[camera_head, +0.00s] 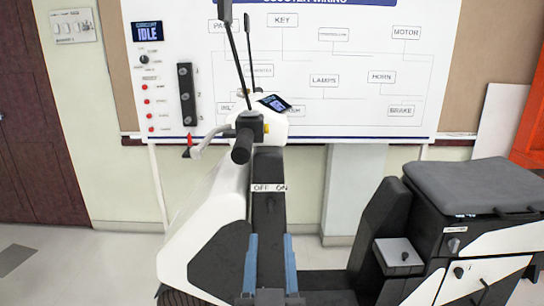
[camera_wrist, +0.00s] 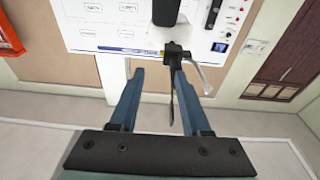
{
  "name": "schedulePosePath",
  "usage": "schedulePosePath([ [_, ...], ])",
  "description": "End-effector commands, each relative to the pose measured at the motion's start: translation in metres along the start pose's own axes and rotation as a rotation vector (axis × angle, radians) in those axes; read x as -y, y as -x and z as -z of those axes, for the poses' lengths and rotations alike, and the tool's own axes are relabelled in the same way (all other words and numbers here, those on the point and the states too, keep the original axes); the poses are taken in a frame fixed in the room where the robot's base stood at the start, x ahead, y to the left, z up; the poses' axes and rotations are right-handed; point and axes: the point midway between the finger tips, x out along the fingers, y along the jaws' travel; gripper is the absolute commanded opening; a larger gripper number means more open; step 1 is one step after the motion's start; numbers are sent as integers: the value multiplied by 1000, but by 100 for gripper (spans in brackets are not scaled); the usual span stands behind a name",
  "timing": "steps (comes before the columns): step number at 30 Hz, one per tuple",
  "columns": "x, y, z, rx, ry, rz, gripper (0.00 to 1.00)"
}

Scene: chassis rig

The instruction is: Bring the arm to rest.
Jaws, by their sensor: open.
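My gripper (camera_head: 270,238) shows at the bottom of the head view, with two blue fingers pointing up the picture in front of the scooter's dark front column. The fingers are apart with nothing visible between them. In the wrist view my gripper (camera_wrist: 159,74) is also open. There the scooter's handlebar (camera_wrist: 176,48) shows at the right fingertip. I cannot tell whether they touch. The rest of my arm is not clearly visible.
The white and black scooter (camera_head: 205,225) fills the middle, with upright mirror stalks and a grey seat (camera_head: 470,184) at right. A wiring board (camera_head: 340,60) stands behind it, its display reading IDLE. A brown door (camera_head: 35,130) is at left. Open floor (camera_head: 75,265) lies at lower left.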

Motion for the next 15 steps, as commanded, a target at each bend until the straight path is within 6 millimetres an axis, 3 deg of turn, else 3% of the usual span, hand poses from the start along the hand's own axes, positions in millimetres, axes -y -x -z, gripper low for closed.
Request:
schedulePosePath([
  [1,-1,-5,34,-45,-1,0,48],
  [5,-2,-10,113,-162,-3,-2,48],
  [7,-3,-9,165,-240,-4,-2,48],
  [12,-5,10,289,-438,-8,-3,48],
  [15,-6,26,342,-531,-10,-3,48],
])
